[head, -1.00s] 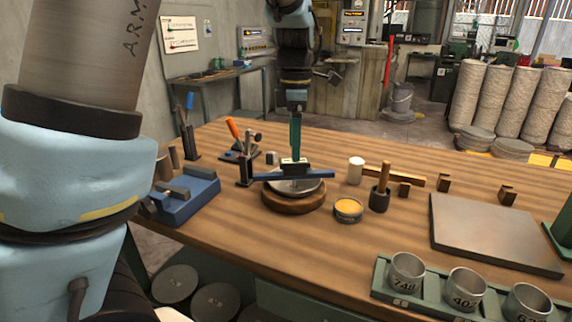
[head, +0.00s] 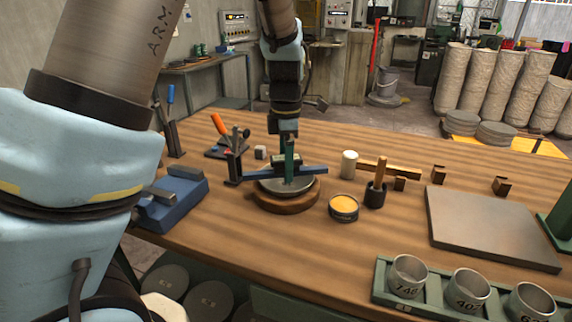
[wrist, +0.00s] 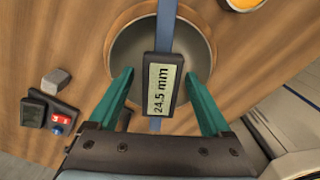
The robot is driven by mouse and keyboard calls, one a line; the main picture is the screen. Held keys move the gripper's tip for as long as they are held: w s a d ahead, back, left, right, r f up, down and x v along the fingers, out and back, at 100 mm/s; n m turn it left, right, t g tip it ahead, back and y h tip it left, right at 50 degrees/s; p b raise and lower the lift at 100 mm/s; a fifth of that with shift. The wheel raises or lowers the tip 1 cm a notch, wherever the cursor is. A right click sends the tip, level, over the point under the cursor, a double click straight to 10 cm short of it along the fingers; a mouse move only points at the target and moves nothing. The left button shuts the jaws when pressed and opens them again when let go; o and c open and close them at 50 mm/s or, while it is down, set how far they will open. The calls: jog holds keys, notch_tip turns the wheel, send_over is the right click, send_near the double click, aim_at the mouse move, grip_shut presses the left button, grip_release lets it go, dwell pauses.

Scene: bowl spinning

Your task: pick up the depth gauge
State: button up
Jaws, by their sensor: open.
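The depth gauge is a blue bar (head: 313,169) lying across a metal bowl (head: 284,188). In the wrist view its dark display box (wrist: 163,85) reads 24.5 mm over the bowl (wrist: 127,52). The bowl sits on a round wooden base (head: 290,205). My gripper (head: 289,168) points down over the bowl and hides most of the display in the head view. In the wrist view my open gripper (wrist: 159,76) has one green finger on each side of the display box, with a gap on both sides.
A dark post (head: 234,166) stands at the bar's left end, near an orange-handled tool (head: 219,124). A blue vise-like block (head: 172,205) is at left.

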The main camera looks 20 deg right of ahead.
jog(key=shift+f, duration=1.05)
grip_shut()
